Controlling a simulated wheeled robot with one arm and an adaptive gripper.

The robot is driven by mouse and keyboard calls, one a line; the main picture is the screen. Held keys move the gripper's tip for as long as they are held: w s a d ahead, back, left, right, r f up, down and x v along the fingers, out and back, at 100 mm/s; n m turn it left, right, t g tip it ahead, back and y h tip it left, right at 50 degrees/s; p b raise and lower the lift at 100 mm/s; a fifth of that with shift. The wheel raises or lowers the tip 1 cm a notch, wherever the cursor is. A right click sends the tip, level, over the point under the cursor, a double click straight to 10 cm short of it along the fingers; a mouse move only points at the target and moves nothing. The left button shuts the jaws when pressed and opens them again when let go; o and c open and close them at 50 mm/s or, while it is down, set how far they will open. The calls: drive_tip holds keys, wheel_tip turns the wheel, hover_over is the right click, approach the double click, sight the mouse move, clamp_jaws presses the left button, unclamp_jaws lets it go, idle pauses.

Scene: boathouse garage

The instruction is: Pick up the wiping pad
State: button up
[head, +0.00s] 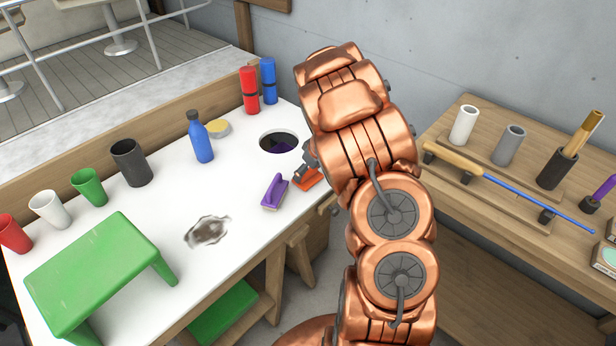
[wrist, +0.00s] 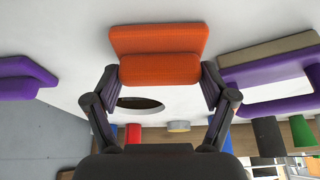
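An orange pad-like block (wrist: 158,42) with a thick raised part lies on the white worktop near its right edge; it shows in the head view (head: 307,180) just below my wrist. My gripper (wrist: 158,80) has its fingers wide apart, one on each side of the raised part; I cannot tell if they touch it. A purple pad with a handle and pale base (head: 273,193) lies just left of it, and also shows at the right of the wrist view (wrist: 265,78). Another purple piece (wrist: 22,78) is at the left of the wrist view. Which is the wiping pad is unclear.
A dark round hole (head: 279,142) is behind the pads. A grey stain (head: 207,231) marks the worktop. A green stool-like stand (head: 95,270), a blue bottle (head: 200,137) and several cups stand to the left. A wooden bench (head: 480,205) with tools is at right.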

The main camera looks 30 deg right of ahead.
sight(307, 173)
drive_tip(key=c, duration=0.5)
drive_tip(key=shift+r, duration=0.1)
drive_tip(key=shift+r, duration=1.7)
drive_tip(key=shift+s+a+b, duration=0.15)
drive_tip(key=shift+s+b, duration=0.05)
drive_tip(key=shift+s, duration=0.4)
drive_tip(key=shift+s+a+b, duration=0.15)
drive_tip(key=shift+s+b, duration=0.05)
drive_tip(key=shift+s, duration=0.35)
drive_tip(key=s+a+b, duration=0.1)
drive_tip(key=s, duration=0.3)
drive_tip(key=s+a+r, duration=0.1)
drive_tip(key=s, duration=0.3)
drive_tip(key=s+a+b, duration=0.1)
drive_tip(key=s, duration=0.4)
drive_tip(key=shift+a+r+b, duration=0.2)
drive_tip(key=shift+a+b, duration=0.1)
drive_tip(key=shift+a, duration=0.05)
